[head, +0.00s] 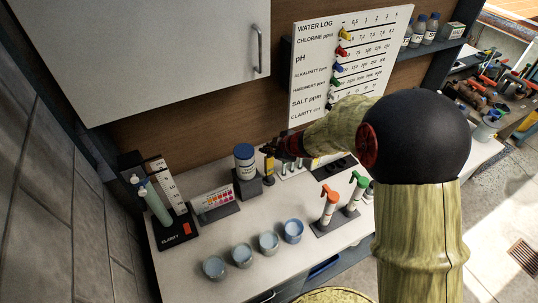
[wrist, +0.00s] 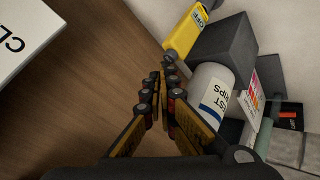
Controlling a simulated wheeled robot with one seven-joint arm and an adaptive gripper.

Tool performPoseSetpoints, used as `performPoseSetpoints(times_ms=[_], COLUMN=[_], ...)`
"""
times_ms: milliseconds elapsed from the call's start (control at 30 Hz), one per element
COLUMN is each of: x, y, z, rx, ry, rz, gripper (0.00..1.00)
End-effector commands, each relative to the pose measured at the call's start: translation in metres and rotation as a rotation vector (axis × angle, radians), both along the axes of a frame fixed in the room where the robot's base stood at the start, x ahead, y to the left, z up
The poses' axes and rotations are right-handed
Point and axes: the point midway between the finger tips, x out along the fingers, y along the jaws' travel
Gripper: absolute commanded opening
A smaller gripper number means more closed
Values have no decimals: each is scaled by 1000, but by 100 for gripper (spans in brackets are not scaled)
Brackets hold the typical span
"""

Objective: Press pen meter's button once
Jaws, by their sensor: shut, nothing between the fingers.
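The pen meter (head: 269,166) is a slim yellow device standing on the bench, right of the test strips bottle. In the wrist view the yellow pen meter (wrist: 188,32) shows at the top, with a display that reads OFF. My gripper (head: 267,147) is shut and empty, close by the upper part of the meter in the head view. In the wrist view my gripper's fingertips (wrist: 168,62) point toward the meter, with a small apparent gap; I cannot tell the exact distance.
The test strips bottle (head: 244,156) stands on a dark block (head: 247,185), close beside my fingers in the wrist view. The water log board (head: 350,60) hangs behind.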

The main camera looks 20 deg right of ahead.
Motion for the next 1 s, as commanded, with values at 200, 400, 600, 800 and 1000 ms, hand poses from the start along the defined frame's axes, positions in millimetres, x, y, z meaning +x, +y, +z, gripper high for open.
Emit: performPoseSetpoints(times_ms=[200,400,600,800,1000], x=[0,0,0,0,0], y=[0,0,0,0,0], z=[-3,-5,-7,-9,-10], rx=[0,0,1,1,1], ry=[0,0,0,1,1], rz=[0,0,-1,0,0], gripper=[0,0,0,0,0])
